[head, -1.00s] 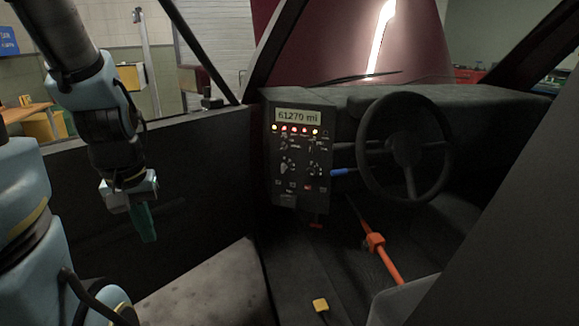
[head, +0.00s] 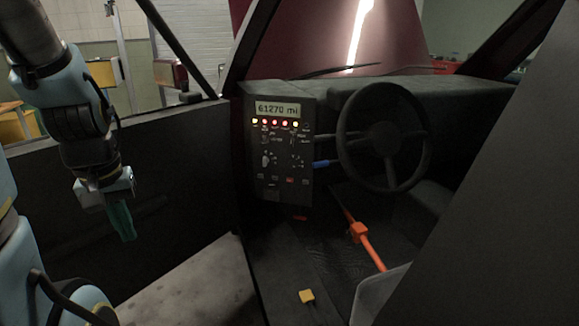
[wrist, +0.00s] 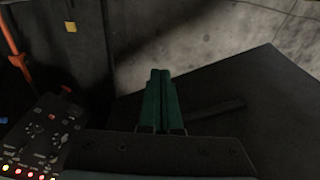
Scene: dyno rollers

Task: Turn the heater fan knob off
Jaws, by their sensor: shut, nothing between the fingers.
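The black control panel (head: 279,150) stands left of the steering wheel in the head view, with a "61270 mi" display and a row of lit lamps. Small knobs (head: 267,160) sit on its lower half; I cannot tell which one is the heater fan knob or how it is set. The panel (wrist: 45,130) also shows at the lower left of the wrist view. My gripper (head: 124,224) has green fingers, points down and is left of the panel, well apart from it. In the wrist view its fingers (wrist: 160,85) are together and hold nothing.
The steering wheel (head: 383,137) is right of the panel, with a blue lever (head: 321,164) between them. An orange-red lever (head: 360,235) rises from the floor. A yellow block (head: 306,296) lies on the floor. A dark door panel (head: 100,240) is behind my gripper.

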